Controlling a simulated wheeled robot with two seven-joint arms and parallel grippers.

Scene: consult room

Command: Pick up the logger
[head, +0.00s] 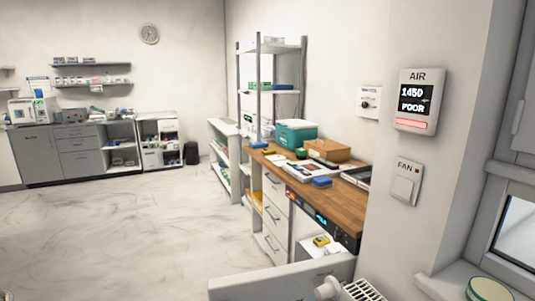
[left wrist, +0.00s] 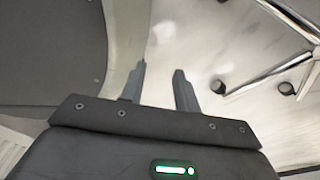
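I cannot tell for sure which thing is the logger. Small items lie on the wooden worktop (head: 343,199) at the right of the head view, among them a blue item (head: 321,181) near its front edge and a small green item (head: 301,153) further back. A small yellow item (head: 321,241) lies on a lower white surface below the worktop. My left gripper (left wrist: 160,70) shows in the left wrist view with its two fingers apart and nothing between them, above a pale floor. I see neither gripper clearly in the head view.
A teal box (head: 296,134) and a brown box (head: 328,150) stand on the worktop. A wall air monitor (head: 417,101) reads 1450 POOR above a fan switch (head: 406,183). A white radiator (head: 362,291) is in the foreground. Chair legs (left wrist: 270,75) show right of my left gripper. The floor at left is clear.

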